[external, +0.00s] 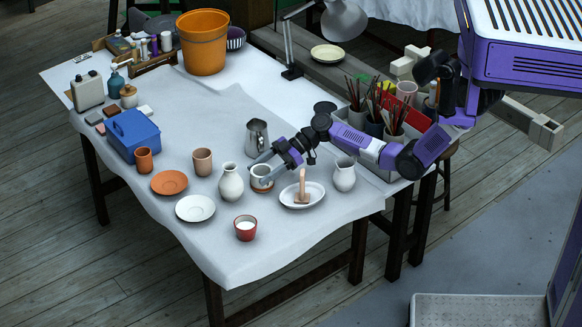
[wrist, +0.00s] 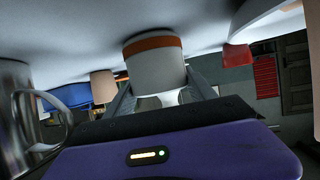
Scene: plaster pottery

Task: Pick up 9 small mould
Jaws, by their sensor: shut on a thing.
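The small mould seems to be the white, cup-shaped vessel with an orange-brown band at its base (external: 263,184); I see no number on it. It stands upright on the covered table, or just above it; I cannot tell which. My gripper (external: 258,172) reaches it from the right and is shut on it, one finger on each side. In the wrist view, where the table is at the top, the vessel (wrist: 155,68) sits between my fingers (wrist: 160,88). Its far side is hidden.
A white vase (external: 231,183) stands close on the left and a metal pitcher (external: 257,136) behind. An oval white dish (external: 314,194) with an upright brown piece is to the right, with a white jug (external: 344,175) beyond. A red cup (external: 246,228) stands in front. The front table edge is clear.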

